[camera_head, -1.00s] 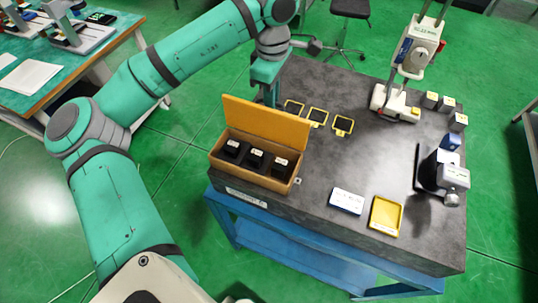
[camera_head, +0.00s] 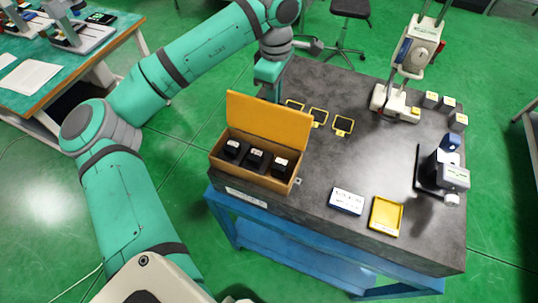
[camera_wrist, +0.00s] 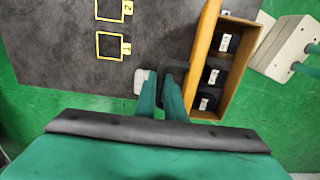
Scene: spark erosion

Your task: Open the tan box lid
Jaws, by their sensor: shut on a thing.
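The tan box (camera_head: 238,171) sits at the near left corner of the dark table, and three black blocks with white labels show inside it. Its orange-tan lid (camera_head: 268,121) stands raised, roughly upright along the box's far side. In the wrist view the lid (camera_wrist: 205,42) shows nearly edge-on beside the box (camera_wrist: 238,85). My gripper (camera_wrist: 162,90) is on the lid's outer side, its fingers shut on a dark handle (camera_wrist: 173,66) next to the lid. In the head view the lid hides my fingertips.
Yellow-framed squares (camera_head: 343,125) are marked on the table behind the box. A white-blue box (camera_head: 346,201) and a yellow tray (camera_head: 386,216) lie at the front. A white stand (camera_head: 397,104), grey blocks and a dark device (camera_head: 441,173) occupy the right. The table's middle is clear.

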